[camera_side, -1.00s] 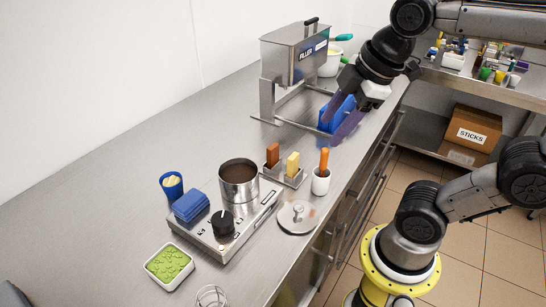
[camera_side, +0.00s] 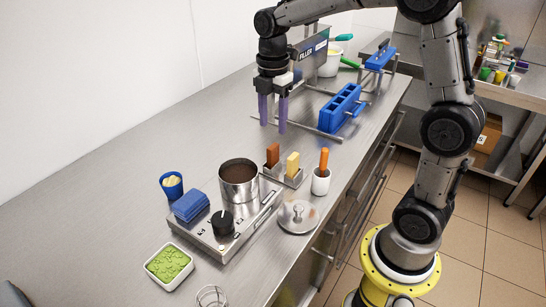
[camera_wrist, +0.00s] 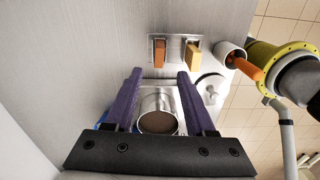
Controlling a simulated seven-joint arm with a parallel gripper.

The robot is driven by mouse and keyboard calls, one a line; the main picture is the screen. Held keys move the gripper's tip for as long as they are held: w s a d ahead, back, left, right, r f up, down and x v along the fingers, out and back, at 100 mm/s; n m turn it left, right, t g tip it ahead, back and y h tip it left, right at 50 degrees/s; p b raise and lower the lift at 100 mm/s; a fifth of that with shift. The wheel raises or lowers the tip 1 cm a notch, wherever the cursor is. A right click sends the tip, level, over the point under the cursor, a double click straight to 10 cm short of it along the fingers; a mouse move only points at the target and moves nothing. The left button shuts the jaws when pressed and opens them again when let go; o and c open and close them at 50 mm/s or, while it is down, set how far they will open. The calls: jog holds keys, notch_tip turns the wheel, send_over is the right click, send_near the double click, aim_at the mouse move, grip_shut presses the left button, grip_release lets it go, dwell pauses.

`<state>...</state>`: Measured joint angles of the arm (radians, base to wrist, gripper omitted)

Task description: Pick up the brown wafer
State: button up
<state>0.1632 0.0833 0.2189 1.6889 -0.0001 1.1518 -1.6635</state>
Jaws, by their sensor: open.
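The brown wafer (camera_side: 272,155) stands upright in a metal holder (camera_side: 284,178), beside a pale yellow wafer (camera_side: 292,164). My gripper (camera_side: 272,128) is open and empty, with purple fingers pointing down, above the counter just behind the wafer holder. In the wrist view the brown wafer (camera_wrist: 159,53) lies ahead of the fingertips of my gripper (camera_wrist: 160,75), roughly between them, and the yellow wafer (camera_wrist: 192,55) is to its right. No finger touches a wafer.
A pot of brown liquid (camera_side: 239,184) sits on a warmer (camera_side: 215,238) in front of the holder. A white cup with an orange handle (camera_side: 321,182) and a round lid (camera_side: 297,217) are at right. A blue mould (camera_side: 342,110) is behind. Counter at left is clear.

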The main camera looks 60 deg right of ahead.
aim_at(273, 146)
notch_tip(273, 146, down, 10)
jog(key=shift+d+f, duration=0.1)
dwell(0.4)
grip_shut()
